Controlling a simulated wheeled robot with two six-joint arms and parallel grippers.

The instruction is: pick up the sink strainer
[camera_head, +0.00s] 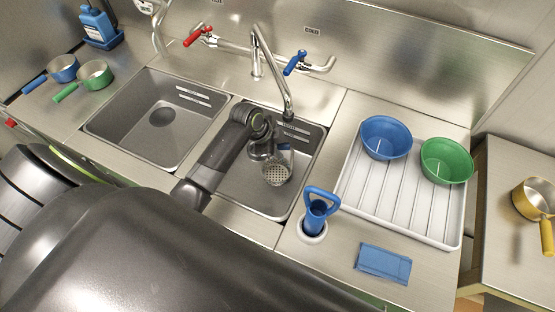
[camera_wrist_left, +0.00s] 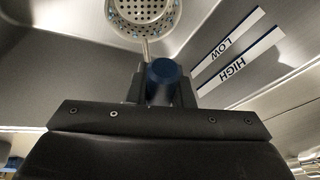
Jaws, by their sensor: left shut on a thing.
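The sink strainer (camera_head: 277,175), a round perforated metal disc, is in the right sink basin, below and in front of my left gripper (camera_head: 272,155). It also shows at the top of the left wrist view (camera_wrist_left: 143,10), where a thin stem runs from it to a dark blue knob (camera_wrist_left: 163,72) at the jaws. My left gripper is shut on the strainer by this knob. The strainer looks tilted, and I cannot tell whether it touches the basin floor. My right gripper is not in view.
The right basin (camera_head: 248,195) has LOW and HIGH strips on its wall. The faucet spout (camera_head: 272,65) hangs close behind my gripper. The left basin (camera_head: 150,120) is empty. A blue-handled plunger-like tool (camera_head: 317,215), a blue cloth (camera_head: 383,263) and a white drainer tray (camera_head: 400,205) with bowls stand to the right.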

